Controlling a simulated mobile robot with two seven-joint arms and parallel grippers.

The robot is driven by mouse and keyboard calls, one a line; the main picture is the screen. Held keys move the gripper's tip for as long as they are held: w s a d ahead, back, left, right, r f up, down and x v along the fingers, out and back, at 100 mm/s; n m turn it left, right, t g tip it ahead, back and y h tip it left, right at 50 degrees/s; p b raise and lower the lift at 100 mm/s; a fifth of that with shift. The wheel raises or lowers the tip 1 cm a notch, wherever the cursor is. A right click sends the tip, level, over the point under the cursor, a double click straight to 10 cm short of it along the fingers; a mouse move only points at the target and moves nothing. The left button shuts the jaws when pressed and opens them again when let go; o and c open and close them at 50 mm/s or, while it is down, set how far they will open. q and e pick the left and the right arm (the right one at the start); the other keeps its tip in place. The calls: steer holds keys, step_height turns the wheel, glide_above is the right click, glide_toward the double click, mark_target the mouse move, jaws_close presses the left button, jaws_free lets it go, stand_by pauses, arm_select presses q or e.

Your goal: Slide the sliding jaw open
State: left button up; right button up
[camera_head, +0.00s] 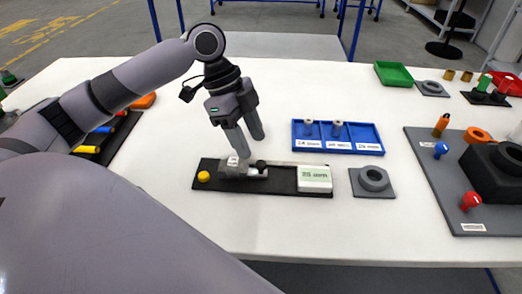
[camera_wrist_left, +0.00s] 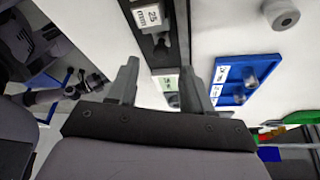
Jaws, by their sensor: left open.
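The vise-like fixture has a long black base plate (camera_head: 283,187) on the white table. A grey jaw block (camera_head: 233,167) sits on its left part, with a dark round knob (camera_head: 261,164) just to its right. A white block with a green label (camera_head: 314,179) stands at the plate's right end. My left gripper (camera_head: 249,146) is open and empty, pointing down just above the jaw. In the left wrist view, the block marked 25 mm (camera_wrist_left: 150,17) shows beyond the open fingers of my left gripper (camera_wrist_left: 160,76). I cannot tell whether a finger touches the jaw. My right gripper is not seen.
A yellow button (camera_head: 203,176) is on the plate's left end. A blue tray (camera_head: 365,140) lies behind the plate, and a grey ring block (camera_head: 373,181) sits to its right. A grey board (camera_head: 430,165) with several parts is further right. The table in front is clear.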

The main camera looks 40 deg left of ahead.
mark_target(261, 161)
arm_select(q)
steer(key=x, duration=0.5)
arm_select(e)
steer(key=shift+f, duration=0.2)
arm_select(q)
steer(key=shift+c, duration=0.3)
jaws_close()
steer(key=shift+w+d+r+p, duration=0.25)
steer(key=shift+d+p, duration=0.05)
steer(key=shift+p, duration=0.25)
steer(key=shift+w+d+p, duration=0.4)
steer(key=shift+d+p, duration=0.3)
steer(key=shift+p, duration=0.05)
steer(key=shift+w+d+f, duration=0.15)
steer(key=shift+d, duration=0.1)
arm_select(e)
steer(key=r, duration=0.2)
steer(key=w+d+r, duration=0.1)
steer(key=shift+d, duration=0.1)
